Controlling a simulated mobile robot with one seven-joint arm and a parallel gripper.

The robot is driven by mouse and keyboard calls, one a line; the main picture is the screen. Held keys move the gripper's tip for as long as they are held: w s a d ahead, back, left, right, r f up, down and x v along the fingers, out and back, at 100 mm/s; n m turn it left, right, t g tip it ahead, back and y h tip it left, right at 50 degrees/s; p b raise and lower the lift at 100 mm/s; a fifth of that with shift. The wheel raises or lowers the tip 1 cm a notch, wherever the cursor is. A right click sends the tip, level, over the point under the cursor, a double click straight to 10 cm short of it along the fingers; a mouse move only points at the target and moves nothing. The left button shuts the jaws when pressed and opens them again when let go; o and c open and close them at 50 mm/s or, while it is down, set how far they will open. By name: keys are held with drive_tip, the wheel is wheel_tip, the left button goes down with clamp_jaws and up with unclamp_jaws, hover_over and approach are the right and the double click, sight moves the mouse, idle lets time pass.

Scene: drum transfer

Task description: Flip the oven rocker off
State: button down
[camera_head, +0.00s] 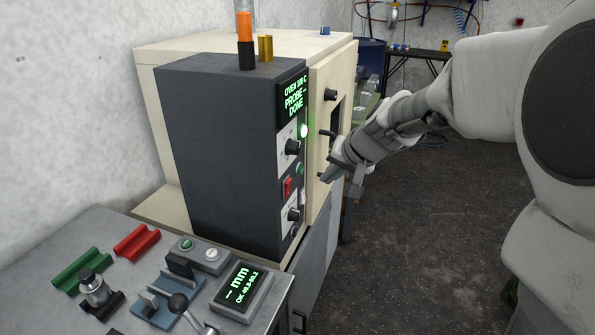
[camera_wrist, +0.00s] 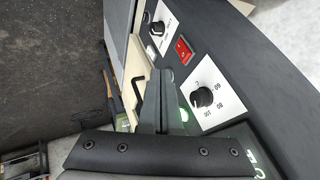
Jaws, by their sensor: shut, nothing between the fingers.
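The oven rocker is a red switch (camera_head: 287,188) on the front panel of the dark control box (camera_head: 215,150), between two black knobs. It also shows in the wrist view as a red rocker (camera_wrist: 184,48) in a dark frame; I cannot tell for sure which side is pressed. My gripper (camera_head: 328,173) is shut and empty, in front of the panel and to the right of the rocker. In the wrist view its closed fingertips (camera_wrist: 165,76) are below and left of the rocker, apart from it in the picture.
The upper knob (camera_head: 292,147) and lower knob (camera_head: 293,214) flank the rocker. A display (camera_head: 294,102) reads oven temperature and "DONE"; a green lamp glows below it. The cream oven (camera_head: 318,80) stands behind. A bench (camera_head: 75,225) with gauge and coloured blocks is front left.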

sight(290, 187)
drive_tip(key=w+a+f, duration=0.6)
drive_tip(key=w+f, duration=0.1)
drive_tip(key=shift+a+p, duration=0.35)
idle(0.5)
drive_tip(key=p, duration=0.4)
drive_tip(key=shift+w+a+r+h, duration=0.15)
drive_tip(key=shift+a+r+h, duration=0.15)
drive_tip(key=shift+r, duration=0.05)
drive_tip(key=shift+f, duration=0.35)
